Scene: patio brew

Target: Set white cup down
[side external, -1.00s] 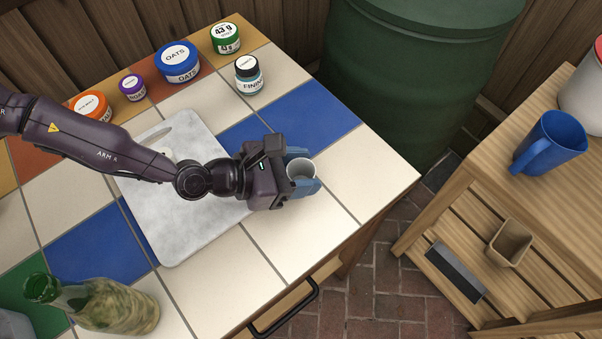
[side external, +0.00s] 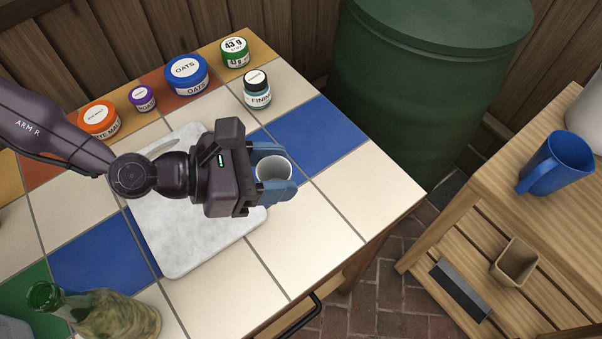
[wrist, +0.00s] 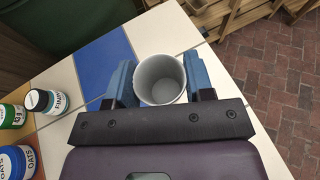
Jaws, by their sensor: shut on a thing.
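The white cup (side external: 273,170) is upright and empty between the blue fingers of my gripper (side external: 274,176). In the wrist view the cup (wrist: 159,80) sits between the two fingertips (wrist: 160,82), one on each side, and my gripper is shut on it. The cup is over the tiled table (side external: 318,225), to the right of the marble board (side external: 182,240). The fingers hide part of its wall, and I cannot tell whether its base touches the tiles.
Behind stand a fining jar (side external: 257,90), a green-lidded jar (side external: 235,53), a blue oats jar (side external: 187,75), a purple jar (side external: 142,98) and an orange jar (side external: 99,120). A green bottle (side external: 110,315) is at front left. Tiles right of the cup are clear up to the table edge.

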